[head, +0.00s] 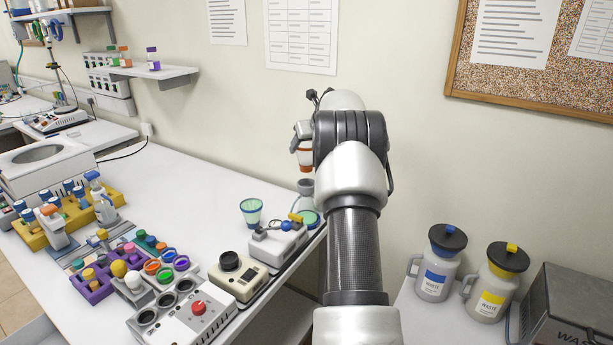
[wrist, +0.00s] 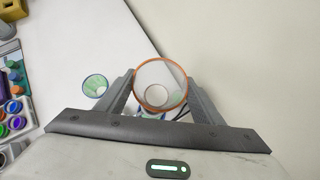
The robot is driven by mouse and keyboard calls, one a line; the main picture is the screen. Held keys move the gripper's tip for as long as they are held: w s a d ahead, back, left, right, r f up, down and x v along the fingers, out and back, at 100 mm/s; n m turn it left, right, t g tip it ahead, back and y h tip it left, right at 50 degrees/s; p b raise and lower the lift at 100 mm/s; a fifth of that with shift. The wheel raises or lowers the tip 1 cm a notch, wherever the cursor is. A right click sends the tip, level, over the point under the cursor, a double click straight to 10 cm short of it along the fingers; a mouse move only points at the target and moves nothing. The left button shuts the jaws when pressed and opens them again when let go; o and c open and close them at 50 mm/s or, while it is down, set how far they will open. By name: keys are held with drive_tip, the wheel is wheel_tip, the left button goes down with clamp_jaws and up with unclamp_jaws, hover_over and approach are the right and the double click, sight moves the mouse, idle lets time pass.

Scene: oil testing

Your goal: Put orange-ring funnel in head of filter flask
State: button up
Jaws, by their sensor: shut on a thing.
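The orange-ring funnel (wrist: 160,66) is between the two fingers of my gripper (wrist: 160,88) in the wrist view, its round rim facing the camera. My gripper is shut on it. In the head view the funnel (head: 305,158) shows as an orange and white piece below my gripper (head: 304,138), left of my arm. Just beneath it, apart from it in that view, is the grey head of the filter flask (head: 305,187), with a green part lower down. My arm hides part of the flask. In the wrist view a pale circle shows inside the rim; I cannot tell whether it is the flask head.
A green-ring funnel (head: 250,205) stands left of the flask; it also shows in the wrist view (wrist: 95,86). A white device with a blue knob (head: 279,240) is close to the flask. Racks with colored caps fill the table's left. Waste jugs (head: 437,270) stand right of my arm.

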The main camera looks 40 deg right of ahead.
sight(307, 164)
wheel_tip(307, 164, down, 7)
drive_tip(key=shift+r, duration=0.15)
drive_tip(key=o, duration=1.1)
drive_tip(key=shift+c, duration=0.2)
drive_tip(key=b+v, duration=0.1)
drive_tip(key=v, duration=1.1)
